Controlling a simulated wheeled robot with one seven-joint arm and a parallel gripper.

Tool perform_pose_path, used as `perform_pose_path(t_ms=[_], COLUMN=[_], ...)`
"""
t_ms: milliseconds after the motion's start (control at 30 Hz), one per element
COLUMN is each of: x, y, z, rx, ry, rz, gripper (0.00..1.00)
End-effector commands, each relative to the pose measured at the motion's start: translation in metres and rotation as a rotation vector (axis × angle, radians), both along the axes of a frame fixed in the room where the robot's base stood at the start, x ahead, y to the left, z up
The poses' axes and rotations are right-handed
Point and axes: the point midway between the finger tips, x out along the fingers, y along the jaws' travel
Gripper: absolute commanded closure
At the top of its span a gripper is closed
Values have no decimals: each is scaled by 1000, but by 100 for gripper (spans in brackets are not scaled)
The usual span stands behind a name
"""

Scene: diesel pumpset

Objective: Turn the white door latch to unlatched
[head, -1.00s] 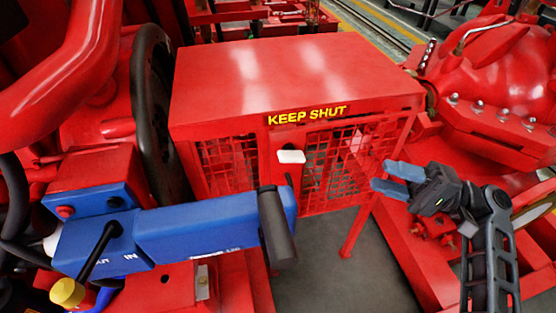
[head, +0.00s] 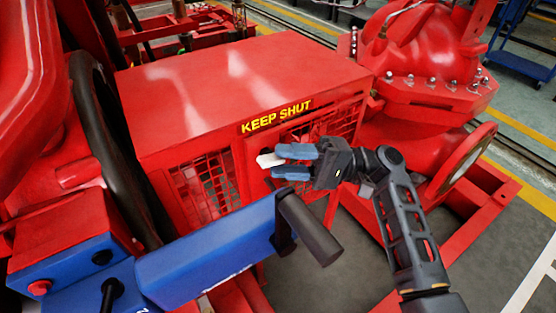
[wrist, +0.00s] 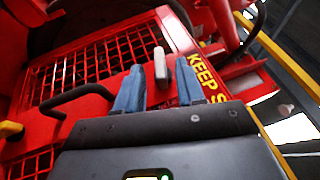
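The white door latch (head: 270,160) sits on the front of the red KEEP SHUT box (head: 240,85), below the yellow lettering. My gripper (head: 284,160) is at the latch's right side, its blue fingers pointing left toward it. In the wrist view the latch (wrist: 160,66) stands just beyond and between the two blue fingertips (wrist: 158,78). The fingers are apart, with a gap between them and nothing clearly held. Whether a fingertip touches the latch cannot be told.
A blue unit with a black handle (head: 308,228) juts out in front of the box, below my gripper. A black bent handle (wrist: 75,100) shows left of the fingers in the wrist view. Red machinery (head: 425,75) stands at the right. Grey floor lies below my arm.

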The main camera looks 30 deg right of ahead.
Motion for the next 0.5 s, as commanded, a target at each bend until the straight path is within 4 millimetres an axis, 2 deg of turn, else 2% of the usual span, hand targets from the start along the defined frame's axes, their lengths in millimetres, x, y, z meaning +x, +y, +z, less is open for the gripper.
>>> perform_pose_path(t_ms=[200,467,500], x=[6,7,7], y=[15,16,16], z=[4,4,4], rx=[0,1,1], ry=[-1,-1,0], rz=[1,-1,0], gripper=[62,62,65])
